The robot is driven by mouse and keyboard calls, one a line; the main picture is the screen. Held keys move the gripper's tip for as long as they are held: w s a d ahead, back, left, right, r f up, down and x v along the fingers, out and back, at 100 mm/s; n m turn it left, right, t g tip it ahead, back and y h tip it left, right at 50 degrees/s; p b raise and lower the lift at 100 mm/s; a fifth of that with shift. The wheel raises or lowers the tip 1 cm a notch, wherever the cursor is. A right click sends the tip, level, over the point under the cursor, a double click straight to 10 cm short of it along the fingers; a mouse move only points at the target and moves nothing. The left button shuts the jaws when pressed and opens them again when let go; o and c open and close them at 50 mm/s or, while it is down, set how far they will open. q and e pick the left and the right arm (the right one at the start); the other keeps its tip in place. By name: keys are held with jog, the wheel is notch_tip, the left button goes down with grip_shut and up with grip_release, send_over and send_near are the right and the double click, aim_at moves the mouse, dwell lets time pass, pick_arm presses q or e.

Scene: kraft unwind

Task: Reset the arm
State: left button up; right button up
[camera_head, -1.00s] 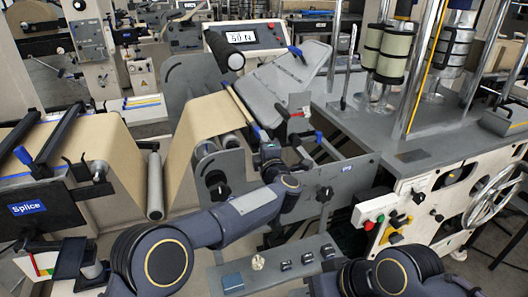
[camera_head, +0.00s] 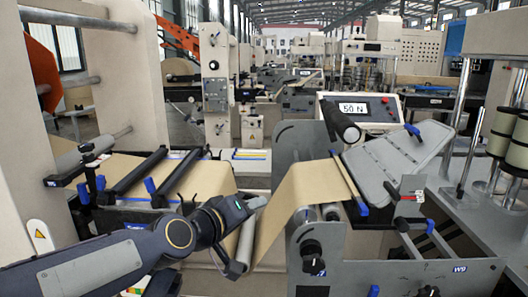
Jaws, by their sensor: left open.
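My left arm comes in from the lower left. Its gripper (camera_head: 257,203) is near the middle of the picture, in front of the kraft web (camera_head: 296,200) and just above the upper end of a grey roller (camera_head: 243,240). The gripper is small and foreshortened here. Its jaws are open, and I see nothing held between them. I cannot tell whether it touches the web. My right arm and gripper are not in view.
The splice table (camera_head: 130,212) with black clamp bars (camera_head: 133,170) lies behind my left arm. To the right stand a grey side plate (camera_head: 295,155), a tilted grey tray (camera_head: 398,165) and a display (camera_head: 355,110) reading 50 N. Blue-tipped levers stick out near the tray.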

pick_arm(q)
jog(key=s+a+f+g+y, duration=0.1)
jog(key=s+a+f+g, duration=0.1)
jog(key=s+a+f, duration=0.3)
jog(key=s+a+f+m+g+y, duration=0.1)
jog(key=s+a+f, duration=0.5)
jog(key=s, duration=0.8)
jog(key=s+a+f+g+y, duration=0.2)
jog(key=s+a+f, duration=0.4)
jog(key=s, duration=0.4)
jog(key=shift+s+a+f+m+g+y, duration=0.2)
jog(key=shift+f+m+g+y, duration=0.1)
jog(key=shift+f+g, duration=0.55)
